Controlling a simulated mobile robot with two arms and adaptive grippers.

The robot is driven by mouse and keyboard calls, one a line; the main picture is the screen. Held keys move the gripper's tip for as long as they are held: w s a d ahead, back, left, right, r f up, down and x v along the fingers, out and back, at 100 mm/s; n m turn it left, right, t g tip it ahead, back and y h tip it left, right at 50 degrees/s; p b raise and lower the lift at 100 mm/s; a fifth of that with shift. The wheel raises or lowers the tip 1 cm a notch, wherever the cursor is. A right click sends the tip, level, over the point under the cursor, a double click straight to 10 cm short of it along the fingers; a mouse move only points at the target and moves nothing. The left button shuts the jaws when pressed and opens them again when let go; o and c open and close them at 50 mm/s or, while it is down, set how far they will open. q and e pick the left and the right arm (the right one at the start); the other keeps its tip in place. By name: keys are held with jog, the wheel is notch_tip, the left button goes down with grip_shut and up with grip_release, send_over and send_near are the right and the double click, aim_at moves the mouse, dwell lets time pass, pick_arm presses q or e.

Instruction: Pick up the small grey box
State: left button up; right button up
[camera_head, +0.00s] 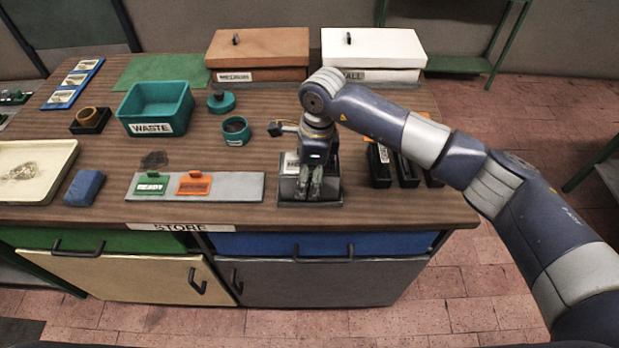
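A small grey box-like block (288,186) with a partly covered white label sits in a black holder (322,205) near the front of the table. My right gripper (309,189) points down directly over it, and its fingers cover much of the block. The fingertips are close together at the block's front. I cannot tell whether they touch or grip it. My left gripper is not in view.
Black slotted holders (379,166) stand just right of the gripper, partly behind my arm. A grey strip with READY and orange tags (225,189) lies left. A teal WASTE bin (158,103), brown box (258,48) and white box (374,47) stand farther back.

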jog(key=shift+c, duration=1.1)
